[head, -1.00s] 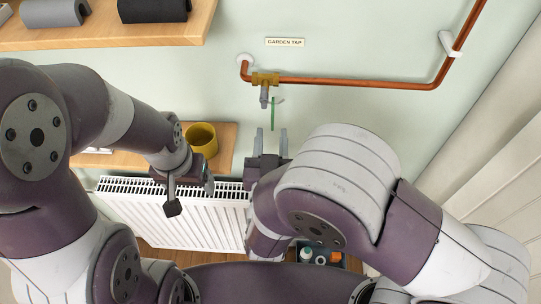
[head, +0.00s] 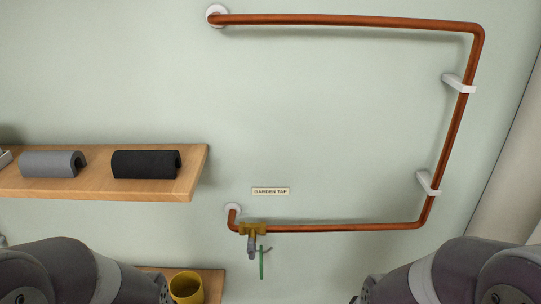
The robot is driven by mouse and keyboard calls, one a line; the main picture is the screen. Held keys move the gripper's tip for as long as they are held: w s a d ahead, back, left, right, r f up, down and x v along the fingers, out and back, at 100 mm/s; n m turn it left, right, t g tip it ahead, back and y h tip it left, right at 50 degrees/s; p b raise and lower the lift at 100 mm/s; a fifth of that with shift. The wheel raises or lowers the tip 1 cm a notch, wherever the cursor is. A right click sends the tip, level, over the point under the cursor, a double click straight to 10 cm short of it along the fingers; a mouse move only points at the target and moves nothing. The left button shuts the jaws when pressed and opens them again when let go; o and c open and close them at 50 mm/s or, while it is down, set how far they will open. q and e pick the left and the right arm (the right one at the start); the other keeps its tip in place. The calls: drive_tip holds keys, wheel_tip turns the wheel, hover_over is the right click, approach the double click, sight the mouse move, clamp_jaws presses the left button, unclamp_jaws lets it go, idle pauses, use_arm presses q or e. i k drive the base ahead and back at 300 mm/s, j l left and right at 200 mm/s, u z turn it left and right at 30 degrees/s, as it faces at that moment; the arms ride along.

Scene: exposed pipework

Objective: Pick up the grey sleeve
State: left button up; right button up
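The grey sleeve (head: 53,164) lies on the upper wooden shelf (head: 100,190) at the left of the head view. It is a short, rounded foam-like piece with a slot showing at its right end. A black sleeve (head: 145,164) of similar shape lies to its right on the same shelf, with a gap between them. Parts of my two arms show at the bottom left and bottom right corners. Both grippers are below the picture, so their state is hidden. Nothing of mine touches the grey sleeve.
A copper pipe (head: 350,20) runs along the wall, down the right side through white clips (head: 428,183), and back to a brass tap (head: 252,230) below the garden tap label (head: 270,191). A yellow cup (head: 186,287) stands on a lower shelf (head: 213,283).

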sight(50, 164)
drive_tip(key=j+u, duration=0.3)
drive_tip(key=u, duration=0.2)
drive_tip(key=j+u, duration=0.3)
drive_tip(key=u, duration=0.2)
drive_tip(key=z, duration=0.4)
drive_tip(key=j+z, duration=0.1)
drive_tip(key=z, duration=0.3)
drive_tip(key=k+z, duration=0.1)
drive_tip(key=z, duration=0.7)
drive_tip(key=k+z, duration=0.1)
drive_tip(key=z, duration=0.3)
drive_tip(key=u, duration=1.75)
